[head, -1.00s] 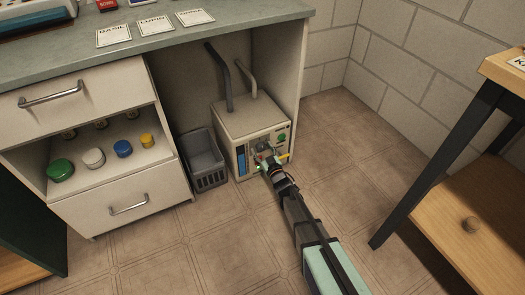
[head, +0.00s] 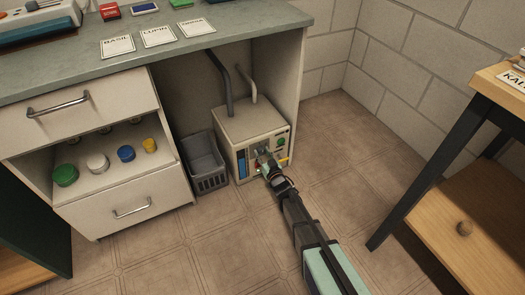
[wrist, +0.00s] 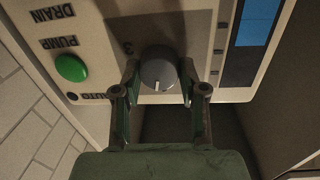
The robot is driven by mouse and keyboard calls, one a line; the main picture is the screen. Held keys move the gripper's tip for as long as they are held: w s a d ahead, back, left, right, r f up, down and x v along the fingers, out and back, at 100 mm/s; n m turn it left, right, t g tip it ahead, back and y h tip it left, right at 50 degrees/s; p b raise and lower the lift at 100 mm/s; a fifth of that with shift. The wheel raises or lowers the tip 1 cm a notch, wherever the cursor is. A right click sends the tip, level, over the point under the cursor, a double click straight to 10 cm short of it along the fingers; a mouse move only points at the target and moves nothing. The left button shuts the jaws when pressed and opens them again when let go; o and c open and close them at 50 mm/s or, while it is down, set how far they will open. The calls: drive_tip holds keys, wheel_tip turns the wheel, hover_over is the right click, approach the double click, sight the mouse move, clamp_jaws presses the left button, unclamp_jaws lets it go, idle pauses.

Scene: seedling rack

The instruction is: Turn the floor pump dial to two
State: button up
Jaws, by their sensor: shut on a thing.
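The pump (head: 252,128) is a cream box on the floor under the bench, with its control panel facing out. Its round grey dial (wrist: 159,66) is in the middle of the wrist view, which shows the panel upside down. A white pointer line on the dial points to the bottom of that picture. My gripper (wrist: 159,78) is shut on the dial, one finger on each side. In the head view my gripper (head: 264,158) covers the dial.
A green button (wrist: 71,68) sits on the panel, near PUMP and DRAIN lettering. A blue display (wrist: 257,22) is at the other side. A grey basket (head: 205,162) stands left of the pump. A wooden-topped table (head: 497,86) is at right. Floor in front is clear.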

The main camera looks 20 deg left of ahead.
drive_tip(key=m+p, duration=0.1)
drive_tip(key=p, duration=0.1)
drive_tip(key=m+p, duration=0.1)
drive_tip(key=m, duration=0.1)
drive_tip(key=m+p, duration=0.1)
drive_tip(key=p, duration=0.1)
drive_tip(key=shift+w+r+p, duration=0.15)
drive_tip(key=shift+r+p, duration=0.15)
drive_tip(key=shift+p, duration=0.05)
drive_tip(key=m+p, duration=0.4)
drive_tip(key=p, duration=0.1)
drive_tip(key=shift+f+m+g, duration=0.2)
drive_tip(key=shift+m+g, duration=0.1)
drive_tip(key=shift+m, duration=0.1)
drive_tip(key=shift+f, duration=0.1)
drive_tip(key=o, duration=1.1)
drive_tip(key=shift+o, duration=0.2)
drive_tip(key=v, duration=1.2)
